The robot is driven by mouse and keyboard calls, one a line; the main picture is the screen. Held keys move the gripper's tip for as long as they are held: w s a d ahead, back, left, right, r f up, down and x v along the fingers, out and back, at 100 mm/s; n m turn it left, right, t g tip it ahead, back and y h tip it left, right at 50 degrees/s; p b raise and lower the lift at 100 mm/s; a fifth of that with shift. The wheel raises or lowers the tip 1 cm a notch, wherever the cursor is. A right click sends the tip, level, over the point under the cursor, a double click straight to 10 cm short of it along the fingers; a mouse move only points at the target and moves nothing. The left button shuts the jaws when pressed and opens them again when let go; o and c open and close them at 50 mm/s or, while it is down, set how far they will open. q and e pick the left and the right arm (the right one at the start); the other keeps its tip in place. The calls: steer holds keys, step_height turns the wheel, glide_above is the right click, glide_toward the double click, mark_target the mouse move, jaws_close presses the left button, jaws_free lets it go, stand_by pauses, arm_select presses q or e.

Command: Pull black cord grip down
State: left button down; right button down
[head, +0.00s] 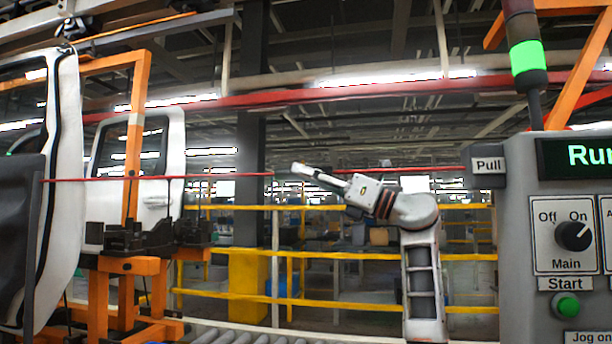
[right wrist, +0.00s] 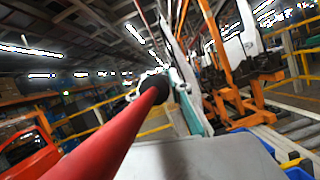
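A thin red cord (head: 120,180) runs across the head view from a post at the left to the box labelled Pull (head: 488,165) at the right. My left gripper is out of view.
A control panel (head: 560,185) with a Main switch and green Start button stands at the right. White car doors (head: 62,190) hang near orange frames (head: 134,140) at the left. Yellow railings (head: 230,292) run behind my arm, and rollers lie at the bottom.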

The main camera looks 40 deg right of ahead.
step_height(320, 180, down, 5)
steer(key=shift+r+b, duration=0.1)
steer(key=shift+b, duration=0.45)
steer(key=c, duration=1.8)
jaws_free()
steer(key=shift+c, duration=0.2)
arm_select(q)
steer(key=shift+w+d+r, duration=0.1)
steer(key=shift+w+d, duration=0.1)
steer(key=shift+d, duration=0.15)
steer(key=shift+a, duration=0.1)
arm_select(e)
steer(key=v, duration=0.7)
steer(key=shift+s+d, duration=0.15)
steer(key=shift+s, duration=0.1)
